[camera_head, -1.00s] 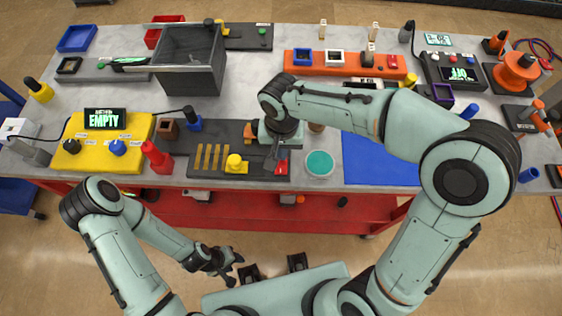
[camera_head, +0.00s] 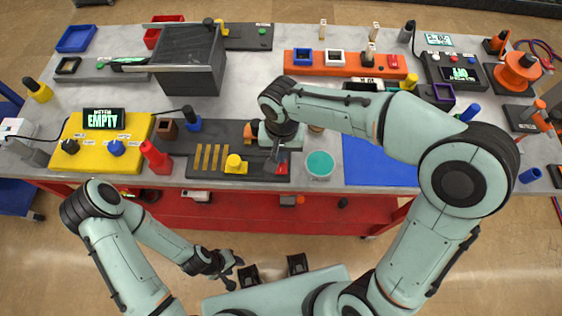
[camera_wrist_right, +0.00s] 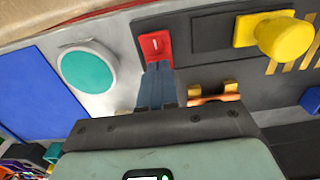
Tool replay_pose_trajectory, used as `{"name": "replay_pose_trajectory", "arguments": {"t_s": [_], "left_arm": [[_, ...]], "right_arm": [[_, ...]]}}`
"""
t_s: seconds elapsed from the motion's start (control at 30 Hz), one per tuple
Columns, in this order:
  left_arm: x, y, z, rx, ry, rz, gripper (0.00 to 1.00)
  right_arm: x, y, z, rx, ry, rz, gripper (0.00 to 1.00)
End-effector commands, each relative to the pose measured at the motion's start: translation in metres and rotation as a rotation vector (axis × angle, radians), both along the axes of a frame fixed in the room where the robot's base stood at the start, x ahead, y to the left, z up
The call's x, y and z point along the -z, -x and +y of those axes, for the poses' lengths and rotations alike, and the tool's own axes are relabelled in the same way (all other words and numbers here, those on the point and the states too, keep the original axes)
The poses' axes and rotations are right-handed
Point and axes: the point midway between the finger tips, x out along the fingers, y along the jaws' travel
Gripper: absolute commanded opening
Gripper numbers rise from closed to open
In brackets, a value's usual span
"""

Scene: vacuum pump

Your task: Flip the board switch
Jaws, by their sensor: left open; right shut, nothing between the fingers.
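The board (camera_head: 205,173) is a dark grey plate at the front edge of the table. Its red switch (camera_head: 282,168) sits at the front right corner and shows in the right wrist view (camera_wrist_right: 155,45) with a small white mark. My right gripper (camera_head: 275,156) is shut and empty, pointing down at the switch. In the right wrist view its fingertips (camera_wrist_right: 157,68) lie at the switch's edge and cover part of it; I cannot tell whether they touch. My left gripper (camera_head: 233,270) is open and empty, low in front of the table, away from the board.
The board also carries a yellow knob (camera_head: 234,162), yellow bars (camera_head: 207,157) and an orange part (camera_head: 248,132). A teal disc (camera_head: 320,164) and a blue mat (camera_head: 375,163) lie to the right.

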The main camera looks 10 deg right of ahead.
Motion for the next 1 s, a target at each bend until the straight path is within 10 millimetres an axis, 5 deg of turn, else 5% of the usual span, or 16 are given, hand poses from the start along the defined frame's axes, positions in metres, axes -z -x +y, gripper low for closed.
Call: {"name": "replay_pose_trajectory", "arguments": {"t_s": [0.8, 1.0], "left_arm": [[-0.048, -0.035, 0.0, 0.0, 0.0, -0.039, 0.43], [-0.049, -0.036, 0.0, 0.0, 0.0, -0.04, 0.43]], "right_arm": [[-0.067, -0.002, 0.0, -0.001, -0.001, -0.004, 0.0], [-0.069, 0.0, 0.0, -0.001, -0.001, -0.001, 0.0]]}}
